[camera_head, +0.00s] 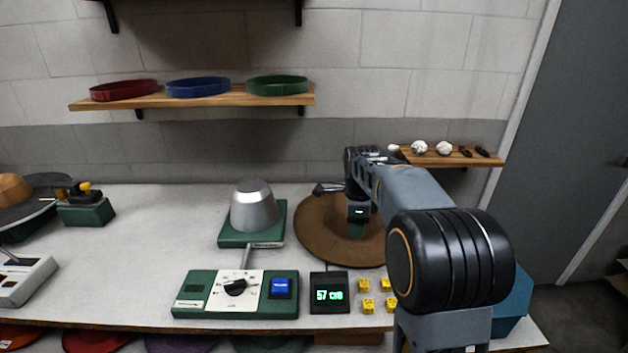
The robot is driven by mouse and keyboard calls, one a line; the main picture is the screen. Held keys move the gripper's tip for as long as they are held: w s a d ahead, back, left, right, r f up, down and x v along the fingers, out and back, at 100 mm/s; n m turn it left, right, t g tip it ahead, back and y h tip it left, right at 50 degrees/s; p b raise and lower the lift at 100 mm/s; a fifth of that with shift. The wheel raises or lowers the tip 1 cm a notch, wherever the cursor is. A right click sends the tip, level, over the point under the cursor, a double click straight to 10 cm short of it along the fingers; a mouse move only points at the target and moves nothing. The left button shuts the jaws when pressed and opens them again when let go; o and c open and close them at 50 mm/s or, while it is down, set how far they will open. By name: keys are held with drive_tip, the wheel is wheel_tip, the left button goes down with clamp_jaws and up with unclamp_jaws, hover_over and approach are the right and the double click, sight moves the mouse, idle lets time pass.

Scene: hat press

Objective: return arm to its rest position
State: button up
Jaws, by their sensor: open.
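My arm reaches from the right front over the table. My gripper (328,188) is at the arm's far end, above the back of a brown wide-brimmed hat (318,232), and is open. Nothing shows held in it. The arm and wrist hide the hat's middle and right side, so I cannot tell whether any part of the arm touches the hat. The hat lies brim-down on the white table (150,235).
Left of the hat, a metal hat block (254,208) stands on a green base. In front are a green control box (205,280) with a dial, a display reading 57 (329,294) and several yellow cubes (364,286). A shelf with hat bands (197,87) is above; a small shelf (450,160) is right.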

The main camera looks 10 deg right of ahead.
drive_tip(key=s+a+n+t, duration=0.1)
drive_tip(key=s+a+n, duration=0.2)
drive_tip(key=s+n, duration=0.7)
drive_tip(key=s+a+f+n+t+p, duration=0.1)
drive_tip(key=s+a+n, duration=0.3)
drive_tip(key=s+n, duration=0.6)
drive_tip(key=shift+s+f+n+t, duration=0.15)
drive_tip(key=shift+f+n+t, duration=0.05)
drive_tip(key=shift+n+t, duration=0.7)
